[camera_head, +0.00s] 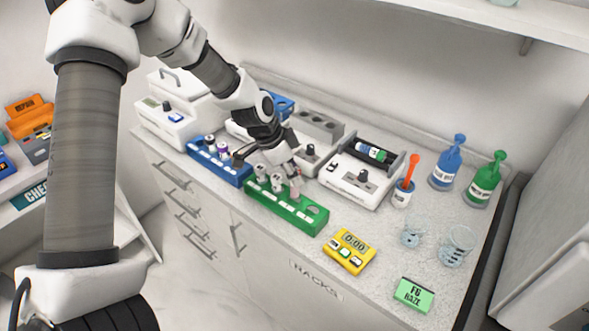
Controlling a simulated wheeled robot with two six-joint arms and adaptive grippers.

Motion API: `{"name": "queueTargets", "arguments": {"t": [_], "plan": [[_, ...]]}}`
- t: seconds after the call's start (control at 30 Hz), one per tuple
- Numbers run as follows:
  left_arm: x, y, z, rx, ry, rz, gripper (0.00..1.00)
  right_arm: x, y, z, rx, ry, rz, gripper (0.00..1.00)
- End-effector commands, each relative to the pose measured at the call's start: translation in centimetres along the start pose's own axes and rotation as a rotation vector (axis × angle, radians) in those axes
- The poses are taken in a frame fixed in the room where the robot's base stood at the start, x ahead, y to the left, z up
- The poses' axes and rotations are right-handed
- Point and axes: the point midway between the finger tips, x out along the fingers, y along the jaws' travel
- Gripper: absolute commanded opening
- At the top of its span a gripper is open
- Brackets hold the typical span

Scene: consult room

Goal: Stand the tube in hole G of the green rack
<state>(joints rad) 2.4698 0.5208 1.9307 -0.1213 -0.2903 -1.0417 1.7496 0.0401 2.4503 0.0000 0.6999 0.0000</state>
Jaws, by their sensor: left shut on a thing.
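The green rack (310,222) lies on the counter near the middle, with its long side running from upper left to lower right. Tubes with pale caps stand in its left part, and a round hole shows near its right end. My left gripper (294,189) points down over the rack, right of those tubes. It is shut on a slim, partly hidden tube that looks pinkish at its lower end. I cannot tell whether the tube is in a hole or just above one. The letters on the rack are too small to read. My right gripper is not in view.
A blue rack (232,176) with tubes stands left of the green one. A white machine (350,190) is behind it on the right. A yellow timer (348,252), a green box (413,295), beakers (455,247) and bottles (483,182) stand to the right.

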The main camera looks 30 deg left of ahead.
Motion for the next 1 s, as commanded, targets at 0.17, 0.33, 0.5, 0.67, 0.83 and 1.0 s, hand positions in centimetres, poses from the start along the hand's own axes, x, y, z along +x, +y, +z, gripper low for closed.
{"name": "queueTargets", "arguments": {"t": [0.17, 0.33, 0.5, 0.67, 0.83, 1.0], "plan": [[-0.06, 0.08, 0.03, -0.001, 0.0, 0.0, 0.01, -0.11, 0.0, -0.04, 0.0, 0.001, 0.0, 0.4], [-0.02, 0.33, 0.21, -0.002, 0.0, 0.0, 0.01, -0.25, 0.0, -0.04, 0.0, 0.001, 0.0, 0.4], [0.0, 0.31, 0.22, -0.002, 0.0, 0.0, 0.01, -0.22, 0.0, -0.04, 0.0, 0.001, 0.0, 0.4], [0.21, 0.19, 0.24, -0.001, 0.0, 0.0, 0.01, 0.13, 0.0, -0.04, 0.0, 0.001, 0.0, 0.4], [0.4, -0.12, 0.17, 0.0, 0.0, -0.002, 0.01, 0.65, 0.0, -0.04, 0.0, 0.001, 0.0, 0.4], [0.29, -0.15, 0.1, 0.0, 0.0, -0.001, 0.01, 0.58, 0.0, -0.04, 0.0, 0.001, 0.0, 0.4]]}}
